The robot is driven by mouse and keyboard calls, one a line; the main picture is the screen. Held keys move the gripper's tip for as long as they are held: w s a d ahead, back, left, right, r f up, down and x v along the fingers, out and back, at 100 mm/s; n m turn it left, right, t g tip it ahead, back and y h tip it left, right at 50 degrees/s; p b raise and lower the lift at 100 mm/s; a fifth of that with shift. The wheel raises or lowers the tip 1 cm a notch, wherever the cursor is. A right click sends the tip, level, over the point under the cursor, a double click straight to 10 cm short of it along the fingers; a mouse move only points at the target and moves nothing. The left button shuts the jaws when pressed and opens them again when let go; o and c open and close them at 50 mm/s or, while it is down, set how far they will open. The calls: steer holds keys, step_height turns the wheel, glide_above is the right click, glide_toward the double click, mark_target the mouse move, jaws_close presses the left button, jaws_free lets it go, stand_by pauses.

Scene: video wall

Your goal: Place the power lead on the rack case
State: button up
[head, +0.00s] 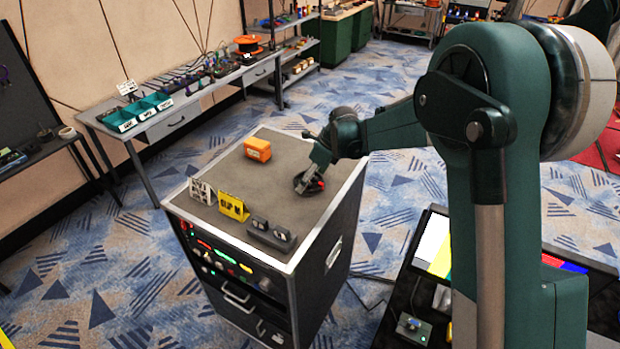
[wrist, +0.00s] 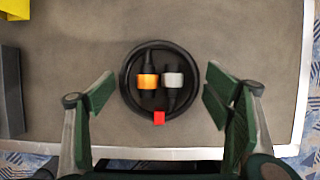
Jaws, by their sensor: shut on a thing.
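The power lead (head: 306,187) is a coiled black cable with an orange plug, a grey plug and a red tag. In the wrist view the power lead (wrist: 161,117) lies flat between the fingers. My gripper (head: 316,172) points down over the right part of the rack case (head: 268,190), shut on the coil from its two sides. In the wrist view my gripper (wrist: 160,95) has one finger close beside each side of the coil. The coil is at the case's grey top (wrist: 65,85); I cannot tell whether it touches.
On the case top stand an orange box (head: 257,149), a white patterned block (head: 202,190), a yellow holder (head: 233,206) and a dark double-socket block (head: 271,232). The middle of the top is clear. A bench with teal bins (head: 120,121) stands behind on the left.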

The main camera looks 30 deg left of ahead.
steer(key=shift+f, duration=0.25)
steer(key=o, duration=1)
steer(key=shift+r, duration=0.2)
steer(key=shift+b+v, duration=0.4)
steer(key=shift+v, duration=5.6)
steer(key=shift+d, duration=0.1)
